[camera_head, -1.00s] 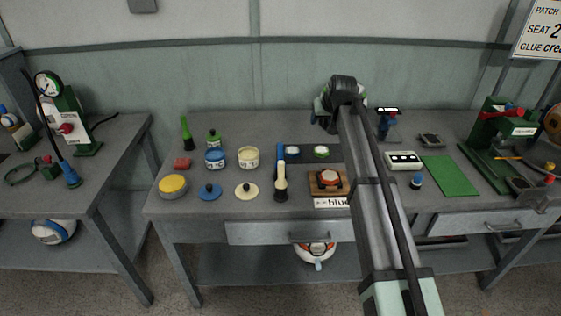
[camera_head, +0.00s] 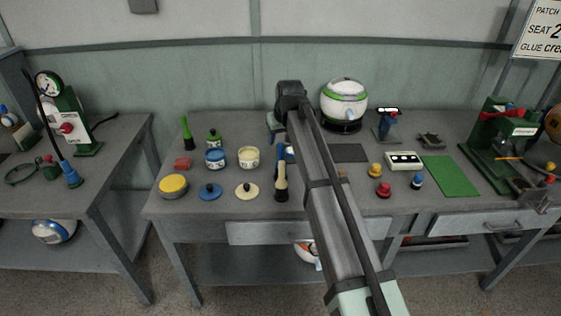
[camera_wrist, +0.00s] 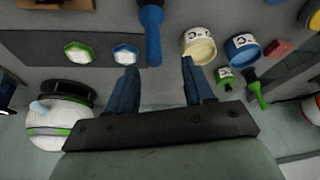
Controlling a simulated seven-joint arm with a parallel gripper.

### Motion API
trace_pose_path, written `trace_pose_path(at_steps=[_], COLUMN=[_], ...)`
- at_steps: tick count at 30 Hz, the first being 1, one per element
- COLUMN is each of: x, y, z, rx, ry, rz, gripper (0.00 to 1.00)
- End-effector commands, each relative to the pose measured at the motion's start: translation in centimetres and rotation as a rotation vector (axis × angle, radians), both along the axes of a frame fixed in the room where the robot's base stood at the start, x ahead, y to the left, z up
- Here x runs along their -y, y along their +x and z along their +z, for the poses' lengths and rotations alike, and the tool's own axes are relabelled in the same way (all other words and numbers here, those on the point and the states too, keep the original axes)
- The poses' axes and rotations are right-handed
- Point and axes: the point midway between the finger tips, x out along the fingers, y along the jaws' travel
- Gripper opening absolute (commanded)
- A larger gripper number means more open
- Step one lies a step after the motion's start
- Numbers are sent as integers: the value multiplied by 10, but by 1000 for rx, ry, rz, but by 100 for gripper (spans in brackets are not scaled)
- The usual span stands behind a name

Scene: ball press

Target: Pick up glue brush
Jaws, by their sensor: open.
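Three brush-like tools stand on the middle bench. One has a cream handle and dark base (camera_head: 281,182) near the front. A green-handled one (camera_head: 187,134) stands at the back left and also shows in the wrist view (camera_wrist: 256,94). My gripper (camera_wrist: 159,67) is open and empty, above the bench's back part. The blue handle lies just beyond its fingertips in the wrist view. The cream one is outside the wrist view.
A white-and-green ball (camera_head: 344,100) sits right of my gripper. White hexagonal patches (camera_wrist: 79,53) lie beside the blue handle.

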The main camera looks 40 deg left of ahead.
Motion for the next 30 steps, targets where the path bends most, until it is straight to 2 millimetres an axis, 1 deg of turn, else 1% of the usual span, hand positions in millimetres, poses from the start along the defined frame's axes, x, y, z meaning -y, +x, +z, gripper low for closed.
trace_pose_path(at_steps=[3,8,11,17,21,24,29,30], x=[-3,-4,-5,-9,-15,-16,-16,-16], y=[2,3,5,13,15,16,16,16], z=[-8,-12,-18,-42,-56,-60,-59,-59], rx=[0,0,0,-1,0,0,0,0], ry=[-1,0,0,-1,-1,0,0,0], rz=[0,0,-1,-1,0,0,0,0], gripper=[52,52,52,52,52,52,52,49])
